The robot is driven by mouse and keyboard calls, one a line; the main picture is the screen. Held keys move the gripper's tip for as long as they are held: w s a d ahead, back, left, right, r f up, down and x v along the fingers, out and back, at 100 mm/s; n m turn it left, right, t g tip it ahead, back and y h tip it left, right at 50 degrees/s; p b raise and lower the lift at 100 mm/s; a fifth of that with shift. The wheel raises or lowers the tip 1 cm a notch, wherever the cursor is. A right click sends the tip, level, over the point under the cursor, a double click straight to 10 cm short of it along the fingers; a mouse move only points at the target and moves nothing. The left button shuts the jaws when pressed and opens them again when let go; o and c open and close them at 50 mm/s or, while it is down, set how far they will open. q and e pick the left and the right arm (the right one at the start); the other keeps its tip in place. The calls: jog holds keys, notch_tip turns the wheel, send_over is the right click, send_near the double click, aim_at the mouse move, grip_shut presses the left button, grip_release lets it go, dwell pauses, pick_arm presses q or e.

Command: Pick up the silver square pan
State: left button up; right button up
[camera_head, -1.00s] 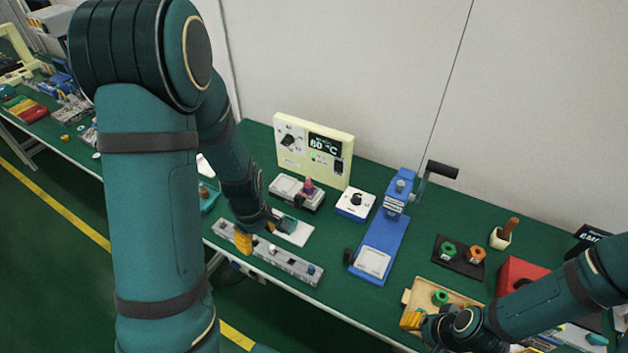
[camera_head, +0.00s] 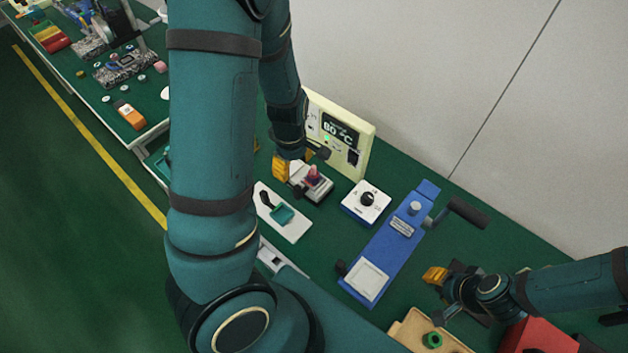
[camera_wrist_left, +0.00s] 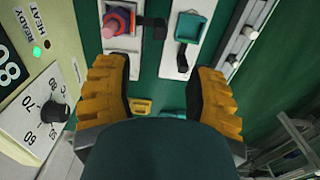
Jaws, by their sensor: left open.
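I cannot make out a clearly silver square pan. A pale square plate (camera_head: 367,279) sits on the blue lever device (camera_head: 395,241). My left gripper (camera_head: 290,168) is by the cream heater panel, near the grey box with the pink knob (camera_head: 312,180). In the left wrist view its yellow fingers (camera_wrist_left: 160,95) are wide apart with nothing held. My right gripper (camera_head: 438,275) is right of the blue device; its opening is unclear.
The cream panel (camera_head: 352,155) stands upright behind the grey box. A white dial box (camera_head: 365,203) sits between the box and blue device. A wooden tray (camera_head: 410,329) and a red block (camera_head: 535,337) are at the front right. My left arm hides the table's left end.

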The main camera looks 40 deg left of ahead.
aim_at(297, 187)
pick_arm(q)
notch_tip(297, 187, down, 6)
jog(key=shift+r+b, duration=0.2)
jog(key=shift+b, duration=0.55)
pick_arm(e)
notch_tip(297, 187, down, 2)
jog(key=shift+w+f, duration=0.1)
jog(key=shift+f, duration=0.05)
pick_arm(q)
jog(key=shift+d+f+b, duration=0.2)
jog(key=shift+f+b, duration=0.15)
jog(key=shift+f, duration=1.05)
jog(key=shift+d+f+b, duration=0.15)
jog(key=shift+f+b, duration=0.2)
jog(key=shift+f, duration=1)
pick_arm(e)
jog(key=shift+a+f, duration=0.1)
jog(key=shift+f, duration=0.65)
pick_arm(q)
jog(key=shift+c, duration=0.4)
grip_shut()
